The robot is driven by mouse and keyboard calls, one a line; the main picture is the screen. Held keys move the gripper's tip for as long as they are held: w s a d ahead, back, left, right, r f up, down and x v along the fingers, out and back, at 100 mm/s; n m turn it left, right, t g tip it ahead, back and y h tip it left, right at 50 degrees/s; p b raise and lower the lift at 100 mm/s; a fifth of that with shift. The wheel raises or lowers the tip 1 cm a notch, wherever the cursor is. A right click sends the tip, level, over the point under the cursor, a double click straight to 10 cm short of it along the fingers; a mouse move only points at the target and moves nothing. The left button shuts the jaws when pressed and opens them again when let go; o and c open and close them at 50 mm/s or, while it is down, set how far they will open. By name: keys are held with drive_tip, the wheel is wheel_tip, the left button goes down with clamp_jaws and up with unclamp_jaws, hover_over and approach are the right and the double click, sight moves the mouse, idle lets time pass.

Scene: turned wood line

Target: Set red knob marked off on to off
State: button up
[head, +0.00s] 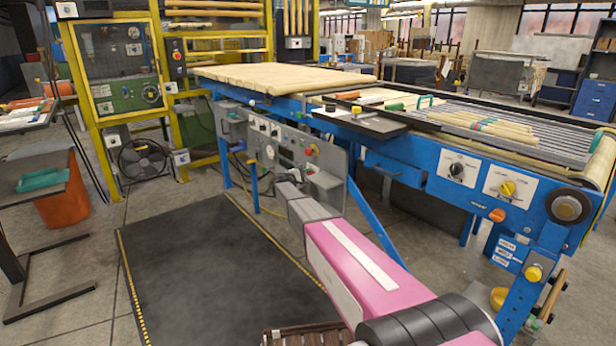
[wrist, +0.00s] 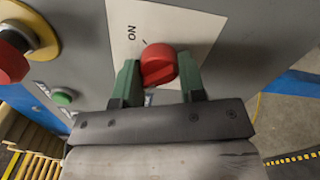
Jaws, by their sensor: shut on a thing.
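The red knob (wrist: 158,58) sits on a white label plate (wrist: 195,30) on a grey panel in the wrist view. The word ON shows in turned letters beside it at the upper left, with a short dark tick between. More lettering below the knob is mostly hidden by my gripper. My gripper (wrist: 159,77) has its green fingers on both sides of the knob and is shut on it. The knob's ridge lies slightly slanted between the fingers. In the head view my gripper (head: 293,186) is at the grey panel (head: 330,158), and the knob cannot be made out.
A red mushroom button (wrist: 10,60) on a yellow ring and a green button (wrist: 63,97) are left of my gripper in the wrist view. A blue conveyor table (head: 425,172) with wooden rods runs along the right. A dark floor mat (head: 205,270) is clear.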

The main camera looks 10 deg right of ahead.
drive_tip(key=o, duration=0.9)
drive_tip(key=shift+a, duration=0.1)
drive_tip(key=v, duration=1)
drive_tip(key=shift+s+a, duration=0.25)
